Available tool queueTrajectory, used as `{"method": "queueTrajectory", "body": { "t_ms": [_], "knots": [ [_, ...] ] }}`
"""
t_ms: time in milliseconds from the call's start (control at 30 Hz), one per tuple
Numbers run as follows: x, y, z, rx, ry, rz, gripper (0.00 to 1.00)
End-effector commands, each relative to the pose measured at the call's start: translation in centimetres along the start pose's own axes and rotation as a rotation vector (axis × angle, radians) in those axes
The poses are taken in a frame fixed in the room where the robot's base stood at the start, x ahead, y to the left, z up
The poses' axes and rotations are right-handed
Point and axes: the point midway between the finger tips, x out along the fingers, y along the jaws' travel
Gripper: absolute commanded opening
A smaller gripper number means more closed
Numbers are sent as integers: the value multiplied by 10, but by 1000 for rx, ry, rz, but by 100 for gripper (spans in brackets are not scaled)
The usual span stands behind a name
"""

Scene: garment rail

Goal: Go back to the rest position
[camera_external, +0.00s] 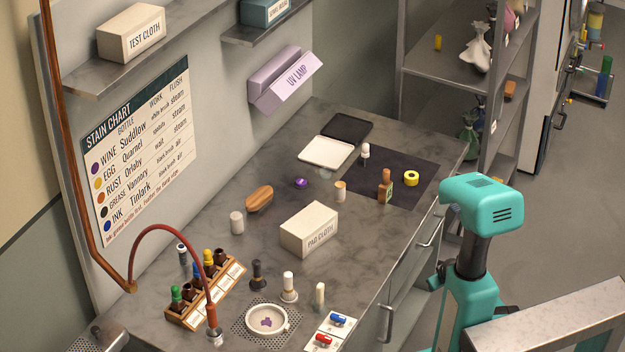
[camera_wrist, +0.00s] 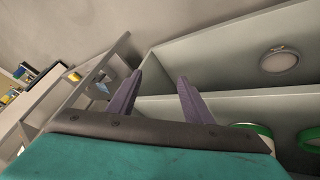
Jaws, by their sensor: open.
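My gripper (camera_wrist: 160,78) shows in the wrist view as two dark purple-grey fingers set apart, with nothing between them. It is open and empty. In the external view my teal arm stands at the right, beside the counter's front edge, and folded up. The gripper itself cannot be made out there. No part of the arm touches anything on the counter (camera_external: 190,215) in that view.
The counter holds a pad cloth box (camera_external: 309,230), a bottle rack (camera_external: 206,295), a white dish (camera_external: 266,320) and a dark mat (camera_external: 400,170). A grey shelf unit (camera_external: 455,70) stands behind. A pale panel with a round fitting (camera_wrist: 279,60) lies right of my fingers.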

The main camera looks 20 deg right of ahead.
Motion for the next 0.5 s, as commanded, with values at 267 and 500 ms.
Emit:
{"method": "queueTrajectory", "body": {
  "t_ms": [267,500],
  "knots": [
    [-42,-104,91,50,-280,-161,46],
    [-98,-172,172,79,-548,-246,46]
  ]
}}
